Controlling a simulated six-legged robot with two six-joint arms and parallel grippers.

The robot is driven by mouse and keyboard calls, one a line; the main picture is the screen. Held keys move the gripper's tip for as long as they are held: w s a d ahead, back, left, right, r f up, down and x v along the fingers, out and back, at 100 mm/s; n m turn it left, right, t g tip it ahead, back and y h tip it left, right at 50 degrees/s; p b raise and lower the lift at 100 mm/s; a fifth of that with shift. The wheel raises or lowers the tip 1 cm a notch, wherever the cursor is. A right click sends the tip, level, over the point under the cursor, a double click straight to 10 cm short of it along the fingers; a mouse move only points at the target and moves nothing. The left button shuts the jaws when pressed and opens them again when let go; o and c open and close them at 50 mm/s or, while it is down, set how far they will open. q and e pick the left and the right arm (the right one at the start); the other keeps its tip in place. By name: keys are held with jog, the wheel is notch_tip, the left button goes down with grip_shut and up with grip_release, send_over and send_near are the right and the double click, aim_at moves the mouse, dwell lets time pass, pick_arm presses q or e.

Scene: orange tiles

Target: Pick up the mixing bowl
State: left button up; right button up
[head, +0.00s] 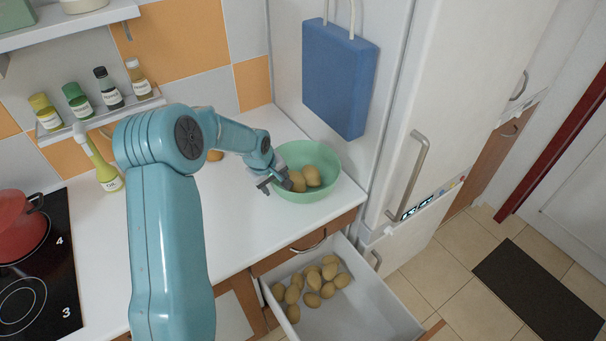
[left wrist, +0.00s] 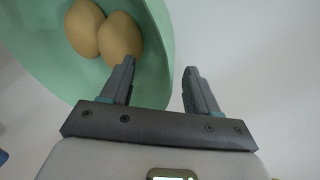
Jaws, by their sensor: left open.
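The mixing bowl (head: 325,160) is pale green and stands on the white counter near its right end, beside the fridge. Several tan potatoes (head: 311,175) lie in it. My left gripper (head: 276,185) is at the bowl's left front rim. In the left wrist view the bowl (left wrist: 45,62) fills the upper left, with two potatoes (left wrist: 103,36) inside. There the left gripper (left wrist: 156,80) is open, with one finger over the bowl side and the other over white surface outside it. The bowl's rim passes between the fingers. I cannot tell whether they touch it. My right gripper is not in view.
An open drawer (head: 385,316) with several potatoes juts out below the counter. The fridge (head: 440,110) stands close right of the bowl, with a blue bag (head: 340,75) hanging at its side. Bottles (head: 78,100) sit on a wall rack. A red pot (head: 18,228) is on the hob.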

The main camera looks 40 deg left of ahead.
pick_arm(q)
jog(key=shift+d, duration=0.1)
jog(key=c, duration=0.3)
grip_shut()
